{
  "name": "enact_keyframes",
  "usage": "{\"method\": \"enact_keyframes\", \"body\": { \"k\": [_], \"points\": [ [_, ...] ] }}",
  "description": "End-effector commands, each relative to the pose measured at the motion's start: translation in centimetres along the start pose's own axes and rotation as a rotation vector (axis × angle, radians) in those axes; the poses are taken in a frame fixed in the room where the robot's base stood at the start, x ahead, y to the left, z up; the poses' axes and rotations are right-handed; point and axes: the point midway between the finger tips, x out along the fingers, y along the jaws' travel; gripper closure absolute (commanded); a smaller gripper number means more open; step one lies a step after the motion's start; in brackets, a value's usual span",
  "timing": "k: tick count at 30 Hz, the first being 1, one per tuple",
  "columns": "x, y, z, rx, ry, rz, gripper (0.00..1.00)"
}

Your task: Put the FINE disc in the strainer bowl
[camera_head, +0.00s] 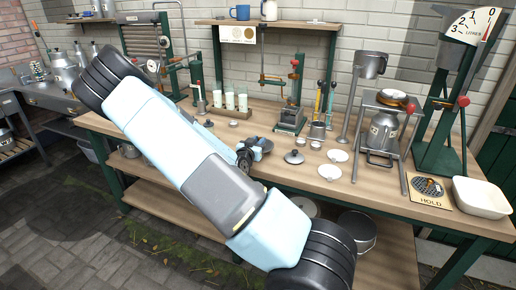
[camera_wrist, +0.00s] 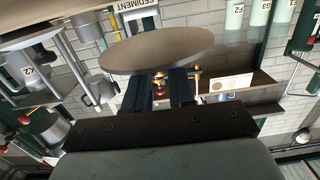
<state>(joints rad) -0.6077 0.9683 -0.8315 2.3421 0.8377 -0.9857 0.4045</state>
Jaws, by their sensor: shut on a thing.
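My gripper (camera_wrist: 161,88) is shut on a flat, round, grey-brown disc (camera_wrist: 157,48), held near its edge in the wrist view. No lettering shows on this face, so I cannot read whether it is FINE. In the head view my gripper (camera_head: 252,150) is a small dark shape above the bench, partly hidden by my arm.
Small white dishes (camera_head: 338,155) and a dark knobbed lid (camera_head: 294,157) lie on the bench (camera_head: 290,185). A tall post with a metal cup (camera_head: 370,65) stands left of the can. A HOLD plate (camera_head: 430,190) and a cream tray (camera_head: 482,197) occupy the right end.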

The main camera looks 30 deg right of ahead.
Motion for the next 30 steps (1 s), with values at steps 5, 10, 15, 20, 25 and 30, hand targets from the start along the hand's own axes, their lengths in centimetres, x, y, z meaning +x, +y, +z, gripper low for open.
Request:
{"method": "enact_keyframes", "body": {
  "k": [5, 10, 15, 20, 25, 30],
  "points": [
    [0.5, -0.2, 1.2, -0.001, 0.0, 0.001, 1.0],
    [0.4, -0.4, 3.3, -0.002, -0.001, -0.001, 1.0],
    [0.7, -0.1, 3.9, 0.001, 0.001, 0.004, 1.0],
    [0.7, 0.0, 3.9, 0.001, 0.001, 0.004, 1.0],
    [0.6, -0.1, 4.2, 0.0, 0.001, 0.002, 1.0],
    [0.5, -0.3, 4.2, 0.0, 0.0, -0.001, 0.6]
  ]
}}
